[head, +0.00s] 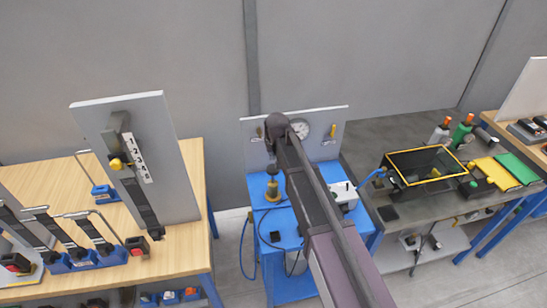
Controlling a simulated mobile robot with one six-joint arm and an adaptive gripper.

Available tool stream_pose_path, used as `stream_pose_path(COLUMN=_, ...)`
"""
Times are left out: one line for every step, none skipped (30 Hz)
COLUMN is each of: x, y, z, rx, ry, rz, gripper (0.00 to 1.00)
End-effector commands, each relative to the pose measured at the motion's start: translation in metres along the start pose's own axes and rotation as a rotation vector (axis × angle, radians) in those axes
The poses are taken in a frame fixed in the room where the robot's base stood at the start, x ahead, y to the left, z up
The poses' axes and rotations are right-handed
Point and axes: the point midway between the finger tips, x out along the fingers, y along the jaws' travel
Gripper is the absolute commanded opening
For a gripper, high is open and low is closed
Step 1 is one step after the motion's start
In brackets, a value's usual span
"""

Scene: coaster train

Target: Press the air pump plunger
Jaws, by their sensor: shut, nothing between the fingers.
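On the blue table (308,241), a small upright brass-yellow fitting with a dark top (272,188) stands near the left side. It looks like the air pump and its plunger, though it is too small to be sure. A round pressure gauge (299,129) is on the grey panel (327,120) behind it. My arm reaches up across the middle of the view, just right of this fitting, and covers part of the table. I cannot make out my gripper's fingers, and no contact with the fitting shows.
A white box (343,196) sits right of my arm. On the left, a wooden table (189,182) carries an upright grey board (171,184) and clamps. A grey bench (378,153) on the right holds a yellow-rimmed dark frame (425,163). A blue hose (243,245) hangs at the blue table's left.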

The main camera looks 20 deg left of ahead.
Motion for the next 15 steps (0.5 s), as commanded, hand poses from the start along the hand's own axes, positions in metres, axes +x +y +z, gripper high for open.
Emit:
stream_pose_path(x=0.008, y=0.0, z=0.002, rx=0.0, ry=0.0, rz=0.0, gripper=0.0)
stream_pose_path(x=0.01, y=0.0, z=0.003, rx=0.0, ry=0.0, rz=0.0, gripper=0.0)
stream_pose_path(x=0.013, y=0.0, z=0.003, rx=0.0, ry=0.0, rz=0.0, gripper=0.0)
stream_pose_path(x=0.015, y=0.0, z=0.004, rx=0.0, ry=0.0, rz=0.0, gripper=0.0)
stream_pose_path(x=0.017, y=0.0, z=0.005, rx=0.0, ry=0.0, rz=0.0, gripper=0.0)
stream_pose_path(x=0.02, y=0.0, z=0.006, rx=0.0, ry=0.0, rz=0.0, gripper=0.0)
stream_pose_path(x=0.022, y=0.0, z=0.006, rx=0.0, ry=0.0, rz=0.0, gripper=0.0)
stream_pose_path(x=0.024, y=0.0, z=0.007, rx=0.0, ry=0.0, rz=0.0, gripper=0.0)
stream_pose_path(x=0.026, y=0.0, z=0.008, rx=0.0, ry=0.0, rz=0.0, gripper=0.0)
stream_pose_path(x=0.028, y=0.0, z=0.008, rx=0.0, ry=0.0, rz=0.0, gripper=0.0)
stream_pose_path(x=0.03, y=0.0, z=0.009, rx=0.0, ry=0.0, rz=0.0, gripper=0.0)
stream_pose_path(x=0.032, y=0.0, z=0.009, rx=0.0, ry=0.0, rz=0.0, gripper=0.0)
stream_pose_path(x=0.033, y=0.0, z=0.01, rx=0.0, ry=0.0, rz=0.0, gripper=0.0)
stream_pose_path(x=0.035, y=0.0, z=0.01, rx=0.0, ry=0.0, rz=0.0, gripper=0.0)
stream_pose_path(x=0.036, y=0.0, z=0.01, rx=0.0, ry=0.0, rz=0.0, gripper=0.0)
